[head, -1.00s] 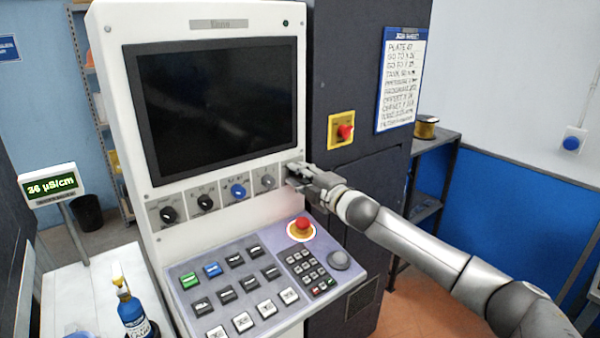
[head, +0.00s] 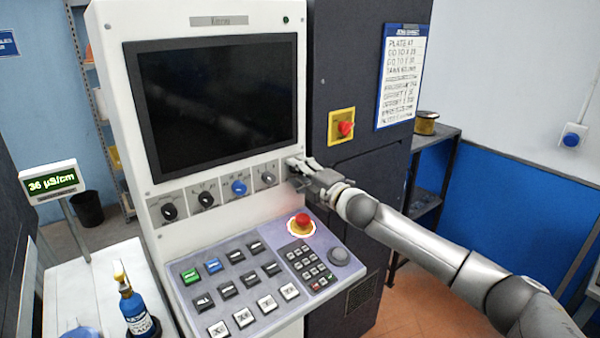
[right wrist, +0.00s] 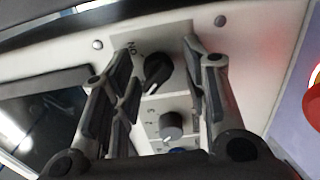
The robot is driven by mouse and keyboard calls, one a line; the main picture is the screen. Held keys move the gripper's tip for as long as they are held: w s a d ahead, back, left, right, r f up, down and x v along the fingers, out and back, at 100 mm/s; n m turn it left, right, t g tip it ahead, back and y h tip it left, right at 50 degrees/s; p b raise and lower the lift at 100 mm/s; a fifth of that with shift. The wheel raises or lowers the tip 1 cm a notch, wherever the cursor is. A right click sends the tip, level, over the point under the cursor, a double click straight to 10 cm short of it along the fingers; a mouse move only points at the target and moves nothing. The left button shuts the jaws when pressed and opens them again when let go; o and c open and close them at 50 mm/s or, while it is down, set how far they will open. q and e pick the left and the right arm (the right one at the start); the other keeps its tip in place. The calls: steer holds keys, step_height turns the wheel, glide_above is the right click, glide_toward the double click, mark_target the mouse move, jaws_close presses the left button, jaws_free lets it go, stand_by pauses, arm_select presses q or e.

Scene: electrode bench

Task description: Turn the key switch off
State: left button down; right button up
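The key switch (head: 268,179) is the rightmost of a row of controls below the dark screen. In the right wrist view it is a black knob (right wrist: 157,73) on a light plate with "ON" lettering, its grip turned at a slant. My right gripper (head: 293,172) is at the right end of that row, close to the switch. In the right wrist view my right gripper (right wrist: 161,56) is open, with one finger on each side of the knob and gaps to both. I cannot tell how deep the fingertips reach. My left gripper is not in view.
A red emergency button (head: 300,224) and a key panel (head: 235,285) lie below. A red switch on a yellow plate (head: 341,126) is on the dark cabinet behind my arm.

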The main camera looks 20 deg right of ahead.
stand_by(0.3)
steer(key=v, duration=1.2)
stand_by(0.3)
